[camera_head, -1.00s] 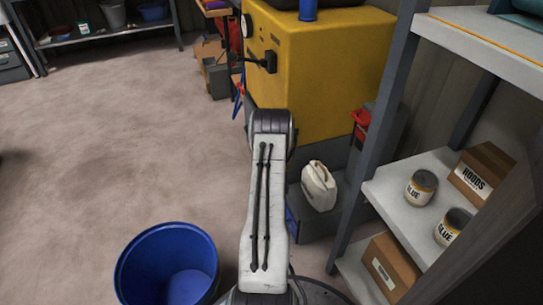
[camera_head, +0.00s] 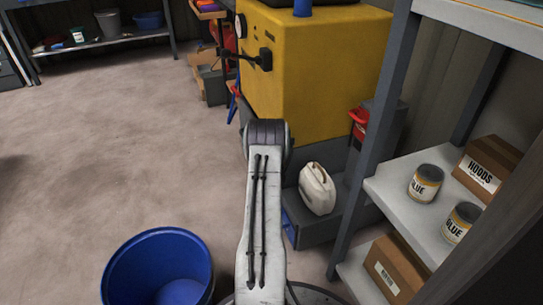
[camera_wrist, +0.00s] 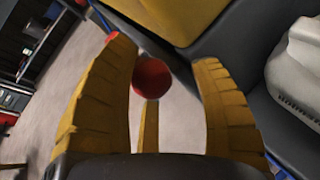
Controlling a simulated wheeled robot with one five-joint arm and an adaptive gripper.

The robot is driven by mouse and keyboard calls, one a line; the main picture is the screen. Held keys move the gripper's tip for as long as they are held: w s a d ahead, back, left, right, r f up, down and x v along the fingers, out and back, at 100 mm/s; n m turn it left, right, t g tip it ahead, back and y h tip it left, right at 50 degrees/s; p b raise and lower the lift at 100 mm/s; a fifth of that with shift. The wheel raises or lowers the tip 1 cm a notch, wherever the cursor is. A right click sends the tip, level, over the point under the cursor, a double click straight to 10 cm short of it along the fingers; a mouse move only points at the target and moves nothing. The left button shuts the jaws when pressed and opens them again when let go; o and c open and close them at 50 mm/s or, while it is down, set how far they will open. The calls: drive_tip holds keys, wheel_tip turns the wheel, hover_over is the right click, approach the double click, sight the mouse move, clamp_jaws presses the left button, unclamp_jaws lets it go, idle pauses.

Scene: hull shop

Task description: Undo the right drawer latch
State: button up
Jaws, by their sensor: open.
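I cannot make out a drawer or its latch for certain in either view. My gripper (camera_wrist: 165,80) shows in the wrist view, with its yellow ribbed fingers spread apart. A round red thing (camera_wrist: 151,76) shows between the fingers, beyond them; nothing is seen held. In the head view my arm reaches forward and hides my gripper.
A yellow machine (camera_head: 325,60) on a dark base stands ahead, with a white jug (camera_head: 317,188) at its foot. A blue bucket (camera_head: 150,252) stands at front left. A shelf (camera_head: 400,205) with cans and boxes is close on the right. Floor at left is clear.

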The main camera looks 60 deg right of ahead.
clamp_jaws()
idle(0.7)
